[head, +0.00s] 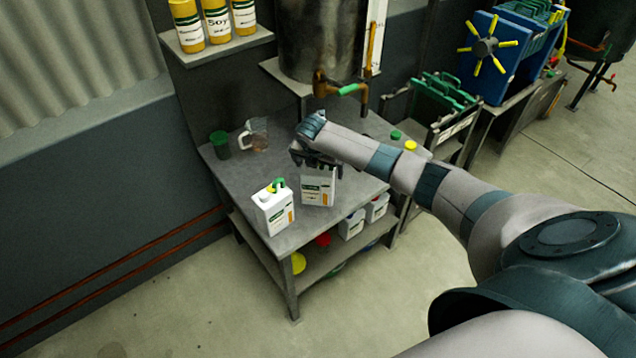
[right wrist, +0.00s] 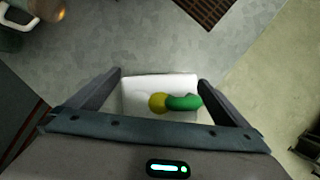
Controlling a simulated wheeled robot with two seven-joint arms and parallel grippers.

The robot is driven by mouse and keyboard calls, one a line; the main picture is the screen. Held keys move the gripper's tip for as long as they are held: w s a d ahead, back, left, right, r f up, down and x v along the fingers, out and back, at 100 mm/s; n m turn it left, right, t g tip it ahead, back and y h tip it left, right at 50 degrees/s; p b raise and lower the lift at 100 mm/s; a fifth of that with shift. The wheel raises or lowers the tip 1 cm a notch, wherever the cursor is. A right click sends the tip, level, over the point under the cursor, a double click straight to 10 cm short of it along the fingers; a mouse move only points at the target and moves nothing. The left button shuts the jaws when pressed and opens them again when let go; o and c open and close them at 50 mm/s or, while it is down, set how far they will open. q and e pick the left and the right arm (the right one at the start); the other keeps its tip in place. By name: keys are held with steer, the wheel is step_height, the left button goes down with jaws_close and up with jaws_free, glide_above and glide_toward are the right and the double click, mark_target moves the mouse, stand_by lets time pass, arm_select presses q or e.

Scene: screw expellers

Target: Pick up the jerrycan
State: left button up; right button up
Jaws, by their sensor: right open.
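A white jerrycan (head: 318,188) with a green and orange label stands on the grey table, its top hidden by my right gripper (head: 317,160). In the right wrist view this jerrycan (right wrist: 150,84) shows from above, with a yellow cap and a green handle. The fingers of my right gripper (right wrist: 160,80) are open, one on either side of it; I cannot tell whether they touch it. A second white jerrycan (head: 273,208) with a green handle stands to the left on the same table. My left gripper is not in view.
The table (head: 225,172) also bears a dark green cup (head: 220,144) and a clear jug (head: 256,134) behind the jerrycans. A metal tank (head: 318,40) with a tap (head: 350,89) stands behind. More white containers (head: 352,224) sit on the lower shelf.

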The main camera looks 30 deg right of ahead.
steer(key=shift+c, duration=0.3)
steer(key=c, duration=1.9)
steer(key=shift+w+r, duration=0.1)
steer(key=shift+r, duration=0.05)
steer(key=shift+r+b, duration=0.4)
steer(key=shift+r, duration=0.15)
step_height(320, 180, up, 2)
steer(key=shift+r+b, duration=0.1)
steer(key=shift+b, duration=0.45)
steer(key=shift+s+d+r+b, duration=0.65)
steer(key=shift+s+d+r, duration=0.5)
steer(key=shift+d, duration=0.5)
steer(key=shift+s+d+r+b, duration=0.65)
steer(key=shift+s+d+r, duration=0.25)
steer(key=shift+d+r, duration=0.65)
steer(key=shift+s+d+r+b, duration=0.65)
steer(key=shift+s+d+r, duration=0.4)
steer(key=shift+d, duration=0.75)
